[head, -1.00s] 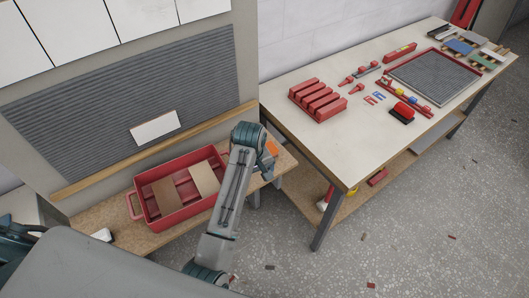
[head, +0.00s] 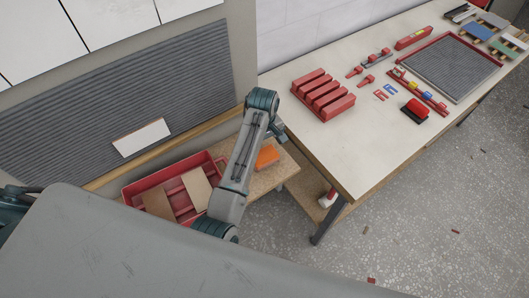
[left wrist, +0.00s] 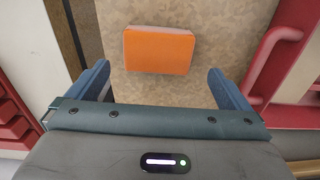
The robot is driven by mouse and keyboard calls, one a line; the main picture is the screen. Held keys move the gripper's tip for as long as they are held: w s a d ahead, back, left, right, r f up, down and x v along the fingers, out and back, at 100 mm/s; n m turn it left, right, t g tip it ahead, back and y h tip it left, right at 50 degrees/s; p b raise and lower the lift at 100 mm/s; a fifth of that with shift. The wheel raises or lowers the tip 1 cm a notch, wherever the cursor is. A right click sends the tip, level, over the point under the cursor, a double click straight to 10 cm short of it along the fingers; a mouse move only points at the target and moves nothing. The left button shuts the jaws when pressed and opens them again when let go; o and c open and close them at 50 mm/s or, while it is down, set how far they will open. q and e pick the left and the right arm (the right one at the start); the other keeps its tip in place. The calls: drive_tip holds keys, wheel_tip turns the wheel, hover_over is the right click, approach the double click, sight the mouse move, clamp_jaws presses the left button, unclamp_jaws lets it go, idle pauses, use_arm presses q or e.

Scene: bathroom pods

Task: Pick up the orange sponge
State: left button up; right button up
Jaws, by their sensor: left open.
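The orange sponge (head: 267,156) lies flat on the wooden shelf, just right of my left arm in the head view. In the left wrist view the orange sponge (left wrist: 158,50) is a block with a paler edge along its top. My left gripper (left wrist: 160,80) is open and empty. Its two blue fingers stand wide apart, one toward each side of the sponge, which is seen beyond the fingertips. The height gap between fingers and sponge is hard to tell. In the head view the jaws are mostly hidden by my arm. My right gripper is not in view.
A red tote (head: 130,190) with flat tiles stands left of the sponge on the shelf (head: 285,172); its handle (left wrist: 275,50) is close on the right in the wrist view. A worktable (head: 330,155) with a red slotted block (head: 322,96) is to the right. Bare shelf surrounds the sponge.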

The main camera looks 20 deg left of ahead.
sight(264, 154)
use_arm(q)
drive_tip(key=shift+s+f, duration=0.25)
drive_tip(key=shift+f, duration=0.55)
drive_tip(key=shift+w+f+p, duration=0.1)
drive_tip(key=shift+f+p, duration=0.15)
drive_tip(key=shift+p, duration=0.05)
drive_tip(key=f, duration=0.1)
drive_tip(key=f+p, duration=0.2)
drive_tip(key=f, duration=0.1)
drive_tip(key=shift+w+d+f, duration=0.1)
drive_tip(key=shift+w, duration=0.15)
drive_tip(key=shift+f, duration=0.45)
drive_tip(key=c, duration=0.8)
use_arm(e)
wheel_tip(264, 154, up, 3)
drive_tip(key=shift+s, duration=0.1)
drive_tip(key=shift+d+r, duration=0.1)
